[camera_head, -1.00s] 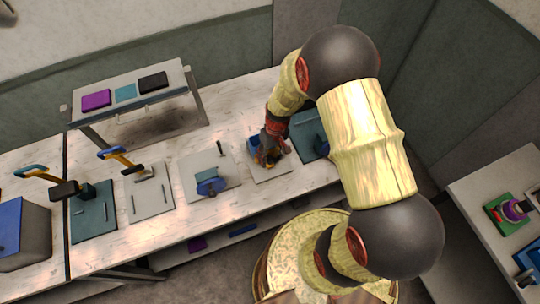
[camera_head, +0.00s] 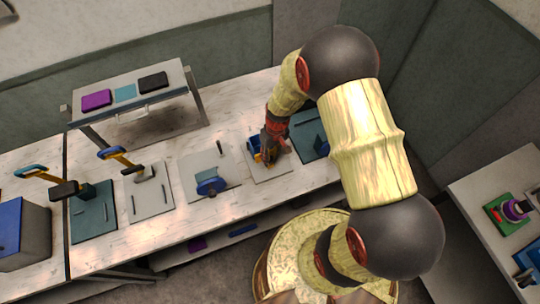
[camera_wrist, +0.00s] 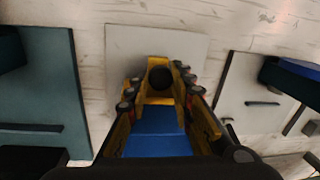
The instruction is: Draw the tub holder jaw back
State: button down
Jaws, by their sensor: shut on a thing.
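The tub holder (camera_wrist: 158,145) is a blue block with a yellow jaw (camera_wrist: 160,64) at its far end in the wrist view; a round black knob (camera_wrist: 160,78) sits on the jaw. It stands on a pale plate (camera_wrist: 190,45). In the head view the tub holder's blue part (camera_head: 253,142) shows just left of my gripper. My gripper (camera_wrist: 159,88) has its fingers on both sides of the yellow jaw and is shut on it. The fingers hide part of the jaw in the head view (camera_head: 270,156).
A teal plate (camera_head: 306,137) lies close to the right of the holder. A pale plate with a blue fixture (camera_head: 210,187) lies to the left. A raised rack (camera_head: 128,92) with coloured pads stands at the back left. Bare bench shows in front.

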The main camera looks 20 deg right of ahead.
jog(key=shift+s, duration=1.7)
jog(key=c, duration=1.5)
grip_release()
jog(key=shift+c, duration=0.2)
notch_tip(320, 180, up, 12)
jog(key=d, duration=0.1)
jog(key=shift+d, duration=0.2)
jog(key=shift+w, duration=0.1)
